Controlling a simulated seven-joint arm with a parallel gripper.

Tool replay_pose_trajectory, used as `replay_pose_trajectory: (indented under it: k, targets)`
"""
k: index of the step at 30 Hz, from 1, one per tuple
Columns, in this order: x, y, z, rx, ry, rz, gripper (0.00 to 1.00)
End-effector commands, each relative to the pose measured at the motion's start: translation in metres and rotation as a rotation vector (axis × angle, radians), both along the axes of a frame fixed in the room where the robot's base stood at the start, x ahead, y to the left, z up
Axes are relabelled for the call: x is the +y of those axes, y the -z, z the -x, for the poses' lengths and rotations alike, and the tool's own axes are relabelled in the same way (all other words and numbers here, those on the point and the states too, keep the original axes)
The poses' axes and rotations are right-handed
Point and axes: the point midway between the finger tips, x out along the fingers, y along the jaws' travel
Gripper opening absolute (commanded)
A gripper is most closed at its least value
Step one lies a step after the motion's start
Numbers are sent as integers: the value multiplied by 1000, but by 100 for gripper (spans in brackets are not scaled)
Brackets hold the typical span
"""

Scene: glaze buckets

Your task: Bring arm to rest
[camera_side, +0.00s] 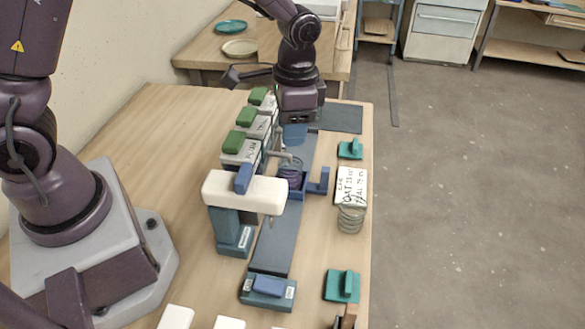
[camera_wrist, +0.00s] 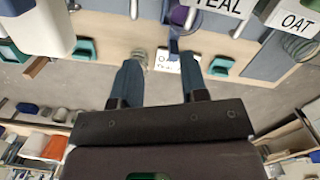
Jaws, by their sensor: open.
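My gripper (camera_side: 295,135) hangs over the far part of the blue-grey track (camera_side: 275,235), past the purple bucket. In the wrist view my gripper (camera_wrist: 160,75) shows two blue-grey fingers spread apart with nothing between them. The purple bucket (camera_side: 291,175) stands on the track beside a blue bracket (camera_side: 319,183); it also shows at the top of the wrist view (camera_wrist: 181,15). White dispensers with green lids (camera_side: 240,142) stand in a row left of the track. Labels reading TEAL (camera_wrist: 224,4) and OAT (camera_wrist: 298,22) show in the wrist view.
A white-topped stand (camera_side: 245,192) rises beside the track, and a blue-button block (camera_side: 268,288) sits at its near end. A written card (camera_side: 351,186), wire coil (camera_side: 350,219) and teal handled blocks (camera_side: 342,286) line the right edge. Table is clear at left (camera_side: 160,130).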

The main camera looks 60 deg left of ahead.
Motion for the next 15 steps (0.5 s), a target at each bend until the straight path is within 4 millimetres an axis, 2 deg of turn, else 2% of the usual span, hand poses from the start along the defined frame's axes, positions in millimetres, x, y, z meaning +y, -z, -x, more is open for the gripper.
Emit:
replay_pose_trajectory:
  k: [1, 6, 9, 15]
  targets:
    - [5, -19, 11, -24, -41, -3, 40]
    - [18, -71, 52, -104, -185, 1, 40]
    - [25, -97, 78, -161, -261, 10, 40]
    - [36, -133, 129, -297, -376, 48, 40]
